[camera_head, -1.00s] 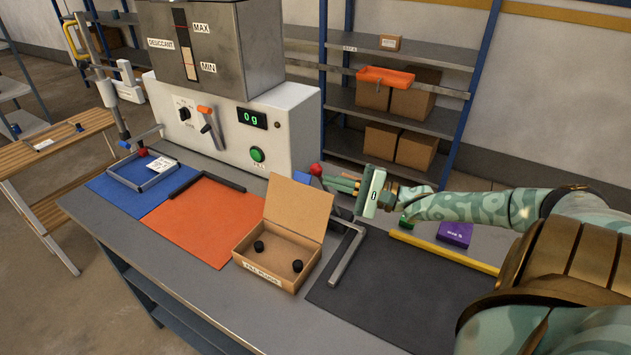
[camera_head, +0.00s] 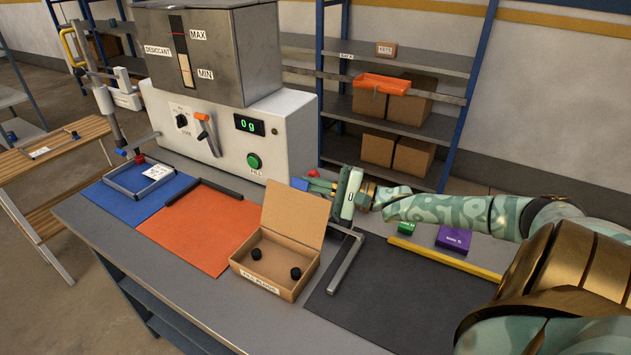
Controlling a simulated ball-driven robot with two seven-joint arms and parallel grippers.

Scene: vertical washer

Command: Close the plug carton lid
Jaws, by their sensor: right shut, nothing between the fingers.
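The plug carton (camera_head: 270,278) is a small brown cardboard box with a white label on its front, standing on the grey bench. Its lid (camera_head: 296,213) is open and stands up at the back, leaning slightly backward. Two black plugs lie inside, one at the left (camera_head: 256,254) and one at the right (camera_head: 295,273). My right gripper (camera_head: 318,186) is shut and empty, pointing left behind the lid's upper right edge. In the picture its fingertips end close to the lid; I cannot tell whether they touch it. My left gripper is not in view.
A metal corner bracket (camera_head: 345,265) lies right of the carton on a dark mat (camera_head: 400,295). An orange mat (camera_head: 195,230) lies to the left. The white dispenser machine (camera_head: 230,135) stands behind. A yellow bar (camera_head: 445,259) and purple box (camera_head: 453,239) lie at right.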

